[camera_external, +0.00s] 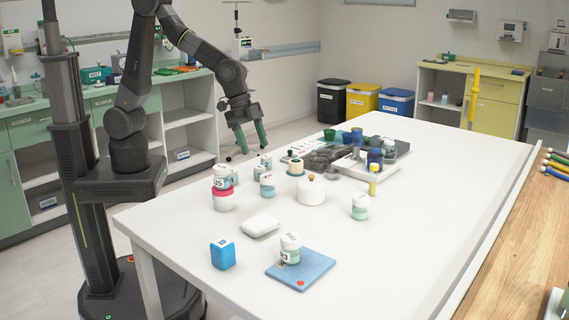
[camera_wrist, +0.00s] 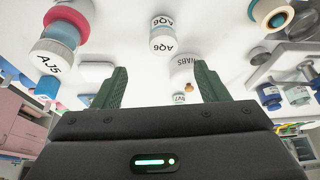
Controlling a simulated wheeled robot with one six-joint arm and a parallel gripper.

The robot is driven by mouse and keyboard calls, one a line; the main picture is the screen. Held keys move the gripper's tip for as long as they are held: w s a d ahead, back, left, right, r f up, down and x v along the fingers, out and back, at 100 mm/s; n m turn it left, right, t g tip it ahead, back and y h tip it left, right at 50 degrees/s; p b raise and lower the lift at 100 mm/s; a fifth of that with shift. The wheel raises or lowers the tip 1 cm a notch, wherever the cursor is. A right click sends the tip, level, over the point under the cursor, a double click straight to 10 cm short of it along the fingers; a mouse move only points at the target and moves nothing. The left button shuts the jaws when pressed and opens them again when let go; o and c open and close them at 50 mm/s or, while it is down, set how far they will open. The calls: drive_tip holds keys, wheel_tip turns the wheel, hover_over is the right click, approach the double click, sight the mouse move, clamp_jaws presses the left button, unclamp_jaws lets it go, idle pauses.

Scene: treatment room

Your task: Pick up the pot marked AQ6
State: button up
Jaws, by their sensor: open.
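The pot marked AQ6 (camera_wrist: 163,38) shows at the top centre of the wrist view. It is white, with a pale blue band and AQ6 on lid and side. My gripper (camera_wrist: 162,68) is open and empty, its two green fingers apart and the pot beyond their tips. In the external view my gripper (camera_external: 254,149) hangs above the far left table edge. Several small white-lidded, bluish pots stand below and in front of it, one of them nearest the white jar (camera_external: 267,184). Their labels are too small there to tell which is AQ6.
A pot marked AJ5 (camera_wrist: 57,52) stands on a pink-topped pot (camera_external: 223,200), left of AQ6. A white SWABS jar (camera_external: 311,192) stands to the right. Trays with dark cups (camera_external: 375,160) lie behind. A blue mat (camera_external: 312,268) bears another pot.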

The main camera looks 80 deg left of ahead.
sight(267, 176)
drive_tip(key=x, duration=0.8)
drive_tip(key=shift+w, duration=0.1)
drive_tip(key=shift+p+x, duration=0.8)
drive_tip(key=shift+x, duration=1.9)
drive_tip(key=shift+w+a, duration=0.15)
drive_tip(key=c, duration=1.1)
drive_tip(key=shift+o, duration=0.2)
drive_tip(key=shift+r, duration=0.1)
